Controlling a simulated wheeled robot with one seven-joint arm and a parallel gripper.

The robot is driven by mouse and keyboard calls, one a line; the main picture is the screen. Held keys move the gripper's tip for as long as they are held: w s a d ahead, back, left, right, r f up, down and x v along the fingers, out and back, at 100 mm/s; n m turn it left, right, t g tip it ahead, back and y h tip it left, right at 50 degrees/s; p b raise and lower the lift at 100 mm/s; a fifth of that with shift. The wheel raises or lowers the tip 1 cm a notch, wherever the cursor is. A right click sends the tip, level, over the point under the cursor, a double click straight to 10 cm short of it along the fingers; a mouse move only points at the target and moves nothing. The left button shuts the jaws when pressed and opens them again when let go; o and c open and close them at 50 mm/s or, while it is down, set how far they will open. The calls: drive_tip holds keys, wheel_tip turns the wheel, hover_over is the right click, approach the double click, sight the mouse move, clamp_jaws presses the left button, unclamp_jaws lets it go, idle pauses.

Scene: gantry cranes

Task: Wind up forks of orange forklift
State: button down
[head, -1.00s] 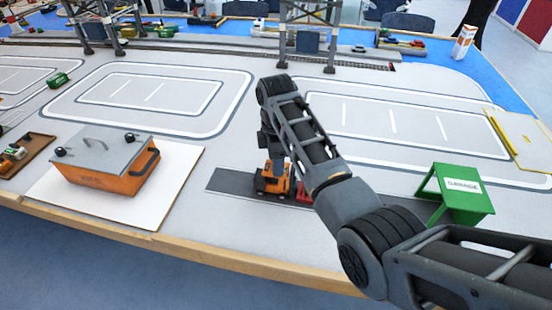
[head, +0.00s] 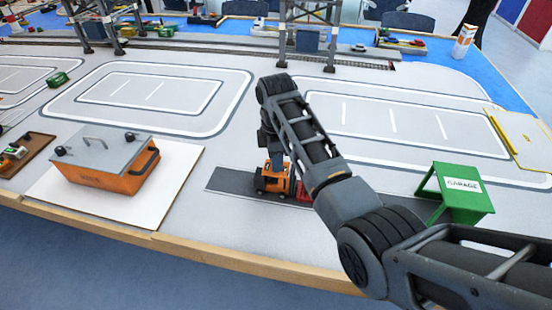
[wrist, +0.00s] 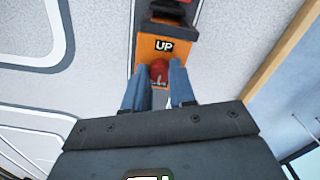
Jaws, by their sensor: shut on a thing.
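The orange forklift (head: 272,180) stands on a dark grey strip (head: 232,182) near the table's front edge, partly hidden behind my arm in the head view. A red part (head: 303,192) shows at its right side. In the wrist view, its orange top (wrist: 150,48) bears a black "UP" label (wrist: 164,46) and a red knob (wrist: 159,70). My gripper (wrist: 160,82) is over the forklift, its two blue fingers shut on the red knob, one on either side. The forks themselves are not clearly seen.
An orange box with a grey lid (head: 108,158) sits on a white board (head: 180,190) to the left. White-lined lanes lie behind, mostly clear. The wooden table edge (head: 200,253) is close in front.

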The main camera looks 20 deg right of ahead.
drive_tip(key=m, duration=0.5)
drive_tip(key=shift+m, duration=0.4)
drive_tip(key=m, duration=1)
drive_tip(key=shift+m, duration=0.4)
drive_tip(key=m, duration=0.4)
drive_tip(key=shift+m, duration=0.4)
drive_tip(key=c, duration=0.9)
unclamp_jaws()
